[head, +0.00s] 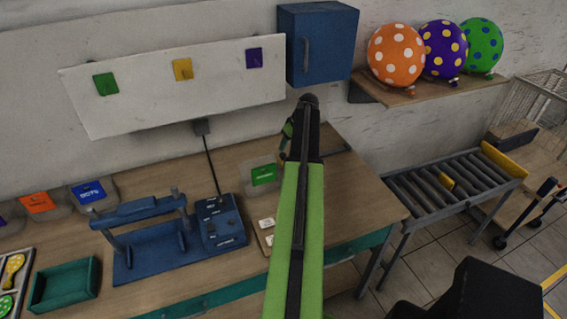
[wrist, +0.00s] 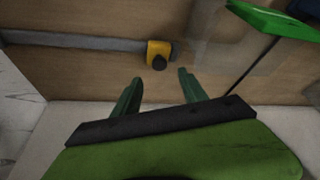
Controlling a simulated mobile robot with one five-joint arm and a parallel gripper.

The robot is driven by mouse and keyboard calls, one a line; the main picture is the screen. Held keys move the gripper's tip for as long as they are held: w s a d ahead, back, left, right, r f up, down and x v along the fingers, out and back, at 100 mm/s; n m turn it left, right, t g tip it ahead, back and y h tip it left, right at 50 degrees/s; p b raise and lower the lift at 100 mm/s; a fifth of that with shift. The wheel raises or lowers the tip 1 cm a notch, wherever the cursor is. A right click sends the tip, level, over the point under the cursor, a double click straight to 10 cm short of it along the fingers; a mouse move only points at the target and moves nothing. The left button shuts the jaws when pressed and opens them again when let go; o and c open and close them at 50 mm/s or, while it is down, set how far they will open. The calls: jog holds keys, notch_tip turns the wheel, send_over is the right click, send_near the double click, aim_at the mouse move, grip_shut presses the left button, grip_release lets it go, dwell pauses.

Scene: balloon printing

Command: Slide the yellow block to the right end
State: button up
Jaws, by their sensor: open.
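In the wrist view the yellow block (wrist: 158,50), with a dark round knob, sits on a grey rail (wrist: 85,42). The rail runs from the block to the left edge of that view. My gripper (wrist: 160,76) is open and empty, its two green fingers apart, with the block just beyond the tips; I cannot tell whether they touch. In the head view my gripper (head: 287,140) hangs over the back of the table, and only a short part of the rail (head: 337,152) shows right of my arm. The block is hidden there.
A green card (head: 263,175) in a clear holder stands left of my arm; it is also at the upper right of the wrist view (wrist: 275,20). A blue cabinet (head: 318,45) hangs on the wall. A roller conveyor (head: 450,185) stands right of the table.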

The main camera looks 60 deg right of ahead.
aim_at(283, 154)
jog(key=b+x, duration=0.5)
jog(key=x, duration=0.2)
jog(key=shift+w+f+b, duration=0.15)
jog(key=shift+f+b, duration=0.15)
jog(key=shift+f, duration=0.05)
jog(key=shift+r, duration=0.15)
grip_shut()
dwell(0.6)
